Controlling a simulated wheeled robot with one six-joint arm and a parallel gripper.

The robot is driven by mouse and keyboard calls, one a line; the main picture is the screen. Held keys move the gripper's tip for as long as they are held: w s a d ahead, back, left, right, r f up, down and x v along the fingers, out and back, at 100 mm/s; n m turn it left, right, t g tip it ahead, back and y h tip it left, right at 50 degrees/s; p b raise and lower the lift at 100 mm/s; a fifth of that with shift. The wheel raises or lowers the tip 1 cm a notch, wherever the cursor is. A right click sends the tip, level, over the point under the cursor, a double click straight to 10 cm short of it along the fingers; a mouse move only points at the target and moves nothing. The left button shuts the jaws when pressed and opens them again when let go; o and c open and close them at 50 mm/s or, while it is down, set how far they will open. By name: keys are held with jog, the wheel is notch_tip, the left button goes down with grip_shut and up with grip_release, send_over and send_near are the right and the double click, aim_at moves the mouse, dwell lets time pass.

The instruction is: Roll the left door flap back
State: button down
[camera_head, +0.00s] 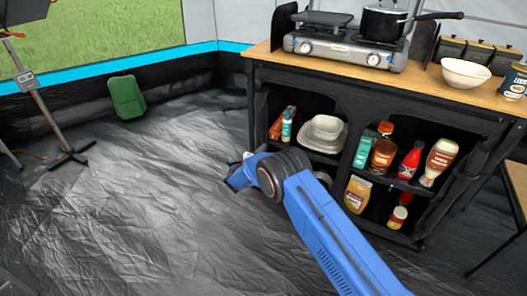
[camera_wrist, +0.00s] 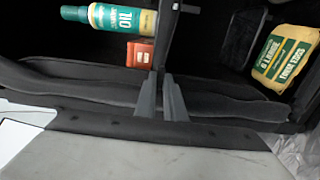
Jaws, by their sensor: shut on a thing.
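My gripper (camera_wrist: 161,80) is in the middle of the wrist view, its two grey fingers close together at a dark fabric edge. It is shut on what looks like the door flap (camera_wrist: 90,92), a dark, loosely bunched strip running across the wrist view. The thickness of fabric between the fingers is hidden. In the head view my gripper (camera_head: 238,178) is low at the left front of the black camp cupboard (camera_head: 254,105). The flap cannot be made out clearly there, and my arm covers the cupboard's lower left.
The cupboard shelves hold an oil bottle (camera_head: 287,125), bowls (camera_head: 325,130) and several sauce bottles. A stove (camera_head: 345,48) with a pot (camera_head: 383,22) stands on top. A tripod stand (camera_head: 45,110) and a green container (camera_head: 126,97) are at left. The groundsheet between is clear.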

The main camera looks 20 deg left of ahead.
jog(key=c, duration=1.8)
grip_release()
jog(key=shift+a, duration=0.25)
jog(key=shift+c, duration=0.2)
jog(key=s+a, duration=0.1)
jog(key=s, duration=1.6)
jog(key=shift+s+a, duration=0.15)
jog(key=shift+s, duration=0.05)
